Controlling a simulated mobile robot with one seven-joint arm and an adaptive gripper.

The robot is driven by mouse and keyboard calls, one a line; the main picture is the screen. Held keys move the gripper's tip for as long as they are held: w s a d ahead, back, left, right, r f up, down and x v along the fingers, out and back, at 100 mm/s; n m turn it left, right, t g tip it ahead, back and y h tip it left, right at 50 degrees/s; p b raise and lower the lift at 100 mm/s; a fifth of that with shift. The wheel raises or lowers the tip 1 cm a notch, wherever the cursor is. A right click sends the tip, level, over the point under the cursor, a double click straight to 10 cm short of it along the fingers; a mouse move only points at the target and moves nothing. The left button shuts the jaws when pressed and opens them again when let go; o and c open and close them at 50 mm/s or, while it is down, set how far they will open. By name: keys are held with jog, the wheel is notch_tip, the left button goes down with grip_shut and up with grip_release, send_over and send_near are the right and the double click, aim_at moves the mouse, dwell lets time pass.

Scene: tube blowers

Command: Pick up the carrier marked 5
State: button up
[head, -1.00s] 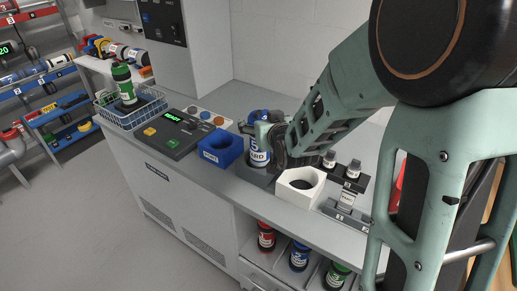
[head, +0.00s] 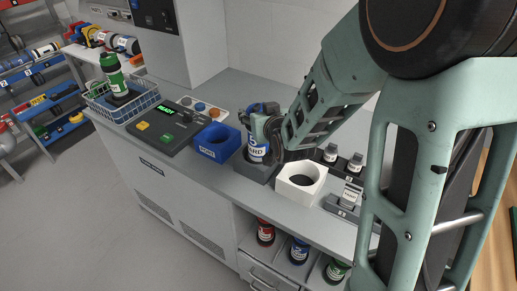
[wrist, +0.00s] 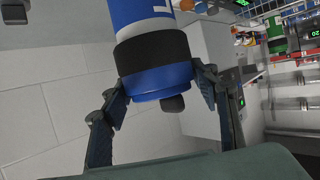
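The carrier (head: 255,155) is a blue and white cylinder standing upright in a dark grey holder (head: 253,170) on the counter. Its label shows letters ending in "ARD" and what looks like a 5 above, partly covered by my gripper. My gripper (head: 262,128) is at the carrier's upper part from the right. In the wrist view the carrier's black band and blue end (wrist: 160,80) lie between my two fingers, which appear to rest against both sides. The carrier's far side is hidden.
A blue block with a round hole (head: 217,143) stands left of the holder, a white one (head: 301,182) right. A control panel (head: 168,125) and a wire basket (head: 120,101) with a green carrier (head: 113,75) are further left. Red, blue and green carriers sit below the counter.

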jog(key=c, duration=1.1)
jog(key=shift+o, duration=0.2)
jog(key=shift+r, duration=0.1)
